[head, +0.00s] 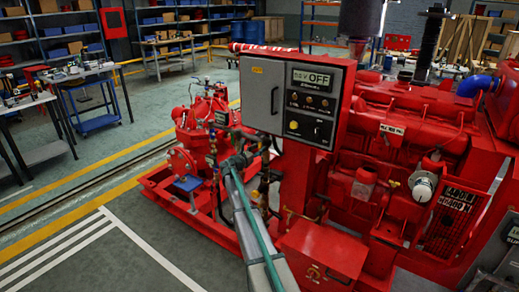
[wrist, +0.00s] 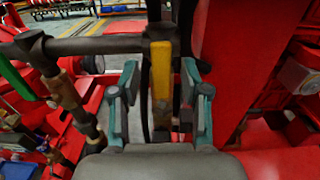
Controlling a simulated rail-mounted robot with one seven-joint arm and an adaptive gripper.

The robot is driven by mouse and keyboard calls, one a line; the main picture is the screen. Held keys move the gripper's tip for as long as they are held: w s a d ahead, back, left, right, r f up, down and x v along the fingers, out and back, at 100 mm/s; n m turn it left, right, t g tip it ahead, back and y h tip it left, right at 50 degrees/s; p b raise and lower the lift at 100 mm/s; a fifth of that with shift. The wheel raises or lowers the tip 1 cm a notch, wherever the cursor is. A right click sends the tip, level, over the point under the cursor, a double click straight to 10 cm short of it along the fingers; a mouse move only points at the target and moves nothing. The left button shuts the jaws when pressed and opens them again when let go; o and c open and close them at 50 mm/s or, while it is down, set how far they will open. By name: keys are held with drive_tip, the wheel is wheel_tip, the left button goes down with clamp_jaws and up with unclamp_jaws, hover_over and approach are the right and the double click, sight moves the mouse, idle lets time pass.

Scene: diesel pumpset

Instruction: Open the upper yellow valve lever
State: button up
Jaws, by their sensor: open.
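The yellow valve lever (wrist: 161,72) stands upright in the middle of the wrist view, beside the end of a dark horizontal pipe (wrist: 95,45). My gripper (wrist: 158,85) is open, with one teal finger on each side of the lever. I cannot tell whether either finger touches it. In the head view my gripper (head: 240,158) is at the pipework left of the control box, and the lever is too small or hidden to make out.
The grey control box (head: 290,98), its display reading OFF, stands on a red post right of my gripper. The red engine (head: 410,130) fills the right side. Brass valves and pipe (wrist: 70,100) are close on the left. Open floor (head: 110,250) lies at the front left.

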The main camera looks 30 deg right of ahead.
drive_tip(key=v, duration=1)
drive_tip(key=s+a+f+m+g+y, duration=0.3)
drive_tip(key=s+a+f+m, duration=0.25)
drive_tip(key=s+f, duration=0.55)
drive_tip(key=s+a+f+m+g+y, duration=0.2)
drive_tip(key=s+a+f+m+y, duration=0.4)
drive_tip(key=s+f, duration=0.55)
drive_tip(key=s+a+f+m+g+y, duration=0.1)
drive_tip(key=s+a+f+m+g, duration=0.25)
drive_tip(key=s+f+m, duration=0.55)
drive_tip(key=s+a+f+g+y, duration=0.2)
drive_tip(key=s+a+f, duration=0.2)
drive_tip(key=s, duration=0.9)
drive_tip(key=s+a+f+m+g+y, duration=0.1)
drive_tip(key=s+a+f, duration=0.3)
drive_tip(key=s+a, duration=0.4)
drive_tip(key=s+a+f+m+g+y, duration=0.1)
drive_tip(key=s+a, duration=0.5)
drive_tip(key=s, duration=1.4)
wheel_tip(320, 180, down, 4)
drive_tip(key=shift+r+g+y, duration=0.25)
drive_tip(key=shift+g+y, duration=0.6)
drive_tip(key=shift+y, duration=0.35)
